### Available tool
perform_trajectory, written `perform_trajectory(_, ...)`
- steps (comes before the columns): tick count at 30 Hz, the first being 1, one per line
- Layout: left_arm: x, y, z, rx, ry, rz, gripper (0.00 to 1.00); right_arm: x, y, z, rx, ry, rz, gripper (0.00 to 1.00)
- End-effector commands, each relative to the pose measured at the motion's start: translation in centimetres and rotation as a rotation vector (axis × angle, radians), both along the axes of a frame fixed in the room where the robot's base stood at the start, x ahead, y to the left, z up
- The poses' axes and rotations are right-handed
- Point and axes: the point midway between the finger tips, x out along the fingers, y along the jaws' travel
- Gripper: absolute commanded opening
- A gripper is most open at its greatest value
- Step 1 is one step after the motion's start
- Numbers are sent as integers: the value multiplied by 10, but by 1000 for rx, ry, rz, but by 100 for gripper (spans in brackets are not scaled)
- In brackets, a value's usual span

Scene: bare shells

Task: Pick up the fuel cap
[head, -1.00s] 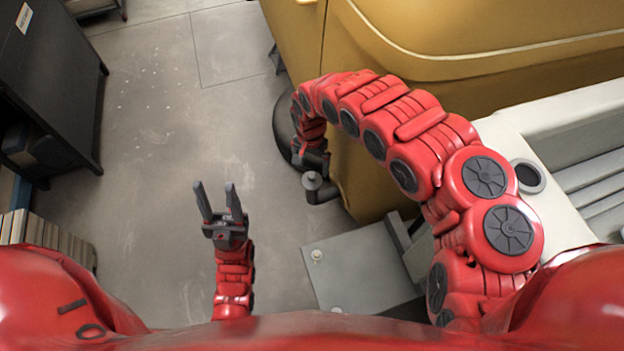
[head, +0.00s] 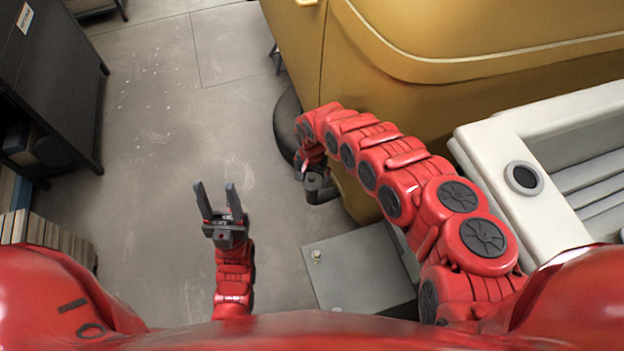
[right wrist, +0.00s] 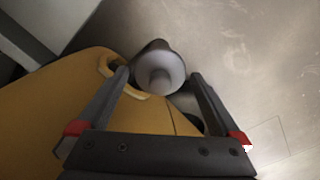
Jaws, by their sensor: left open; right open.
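The grey round piece with a raised centre knob, which I take as the fuel cap (head: 313,182), sits on a dark bent pipe at the side of the yellow body shell. In the right wrist view the cap (right wrist: 161,62) faces the camera between the fingertips and seems just beyond them. My right gripper (right wrist: 160,76) is open with nothing held. In the head view my right gripper (head: 303,174) is close beside the cap, partly hidden by its own arm. My left gripper (head: 219,186) is open and empty above the floor, well left of the cap.
The yellow body shell (head: 400,90) fills the top right and borders my right arm. A grey box (head: 350,265) stands below the cap. A white shell part (head: 490,140) with a dark round opening lies right. A dark cabinet (head: 50,80) stands left. The floor between is clear.

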Motion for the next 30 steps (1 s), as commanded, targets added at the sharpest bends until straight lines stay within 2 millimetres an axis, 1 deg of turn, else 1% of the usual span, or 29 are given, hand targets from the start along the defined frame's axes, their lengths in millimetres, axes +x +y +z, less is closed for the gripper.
perform_trajectory(2,0,0,0,0,0,0,50,0,0,0,0,0,0,100)
perform_trajectory(6,0,0,0,0,0,0,50,0,0,0,0,0,0,75)
perform_trajectory(8,0,0,0,0,0,0,50,0,0,0,0,0,0,64)
perform_trajectory(9,0,0,0,0,0,0,50,0,0,0,0,0,0,57)
perform_trajectory(14,0,0,0,0,0,0,50,0,0,0,0,0,0,28)
perform_trajectory(25,0,0,0,0,0,0,50,0,0,3,0,0,1,28)
perform_trajectory(30,0,0,-1,0,0,0,50,1,-1,15,-2,0,1,28)
